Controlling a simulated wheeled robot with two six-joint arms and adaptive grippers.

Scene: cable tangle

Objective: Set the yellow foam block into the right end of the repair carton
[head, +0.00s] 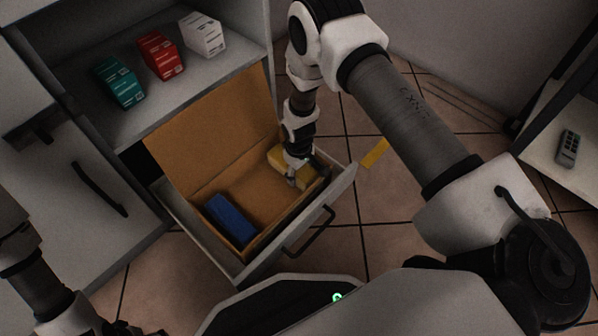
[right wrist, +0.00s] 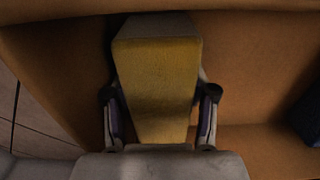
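The repair carton (head: 187,196) is an open brown box with its flap raised, sitting in a pulled-out drawer. The yellow foam block (head: 277,157) is at the carton's right end, partly hidden by my right gripper (head: 292,180). In the right wrist view the yellow block (right wrist: 158,85) lies between the two fingers of my right gripper (right wrist: 159,98), with the pads against or very close to its sides. The block looks slightly tilted; whether it touches the carton floor is hidden. My left gripper (head: 125,328) is only partly visible at the bottom left edge.
A blue block (head: 230,218) lies in the carton's left end. The drawer front (head: 340,188) has a dark handle (head: 309,232). Teal (head: 119,82), red (head: 161,55) and white (head: 202,35) boxes stand on the shelf above. A side shelf at right holds a grey handset (head: 568,148).

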